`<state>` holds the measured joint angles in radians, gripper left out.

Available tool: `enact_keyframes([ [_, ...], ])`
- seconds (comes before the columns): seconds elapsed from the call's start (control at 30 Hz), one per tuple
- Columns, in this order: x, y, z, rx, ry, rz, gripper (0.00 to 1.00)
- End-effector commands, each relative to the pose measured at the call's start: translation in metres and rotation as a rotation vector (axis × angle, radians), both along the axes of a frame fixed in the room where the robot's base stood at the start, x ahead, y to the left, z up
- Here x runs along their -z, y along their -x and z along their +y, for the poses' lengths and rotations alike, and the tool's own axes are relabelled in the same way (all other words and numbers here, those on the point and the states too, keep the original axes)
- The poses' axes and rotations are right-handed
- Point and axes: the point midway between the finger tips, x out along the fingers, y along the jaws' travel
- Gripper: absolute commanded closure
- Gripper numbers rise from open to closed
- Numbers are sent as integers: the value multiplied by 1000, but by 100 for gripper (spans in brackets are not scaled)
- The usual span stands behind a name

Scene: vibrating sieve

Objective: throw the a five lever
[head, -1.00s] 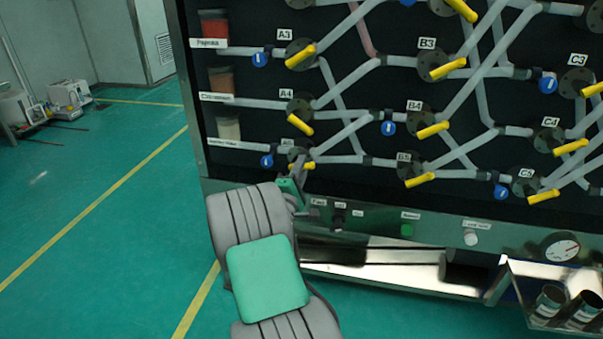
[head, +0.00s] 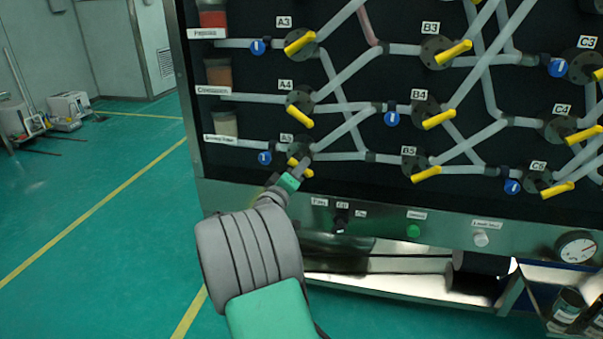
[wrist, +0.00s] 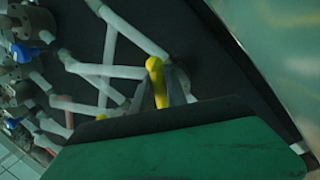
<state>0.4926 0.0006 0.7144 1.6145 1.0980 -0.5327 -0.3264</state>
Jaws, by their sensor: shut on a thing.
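The A5 lever (head: 304,172) is yellow and sits on a dark round valve below the A5 label (head: 286,139), at the lower left of the panel in the head view. It slopes down to the right there. My gripper (head: 299,168) is at this lever, coming from below, and is shut on it. In the wrist view the yellow lever (wrist: 156,78) stands between my fingers (wrist: 160,92), above the green wrist housing. My gripper hides part of the valve in the head view.
Other yellow levers, such as A4 (head: 299,117) and B5 (head: 426,174), sit nearby on the dark panel among grey pipes.

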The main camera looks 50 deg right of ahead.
Motion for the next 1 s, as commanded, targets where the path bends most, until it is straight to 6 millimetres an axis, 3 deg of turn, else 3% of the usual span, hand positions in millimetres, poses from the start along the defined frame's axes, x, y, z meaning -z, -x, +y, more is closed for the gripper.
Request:
enact_keyframes([
  [0.67, -2, -4, 1, -8, -23, -69, 100],
  [0.7, -3, -4, 1, -8, -23, -69, 79],
  [0.93, -2, -3, 1, -6, -23, -68, 61],
  [1.0, -2, -2, 0, -3, -23, -66, 60],
])
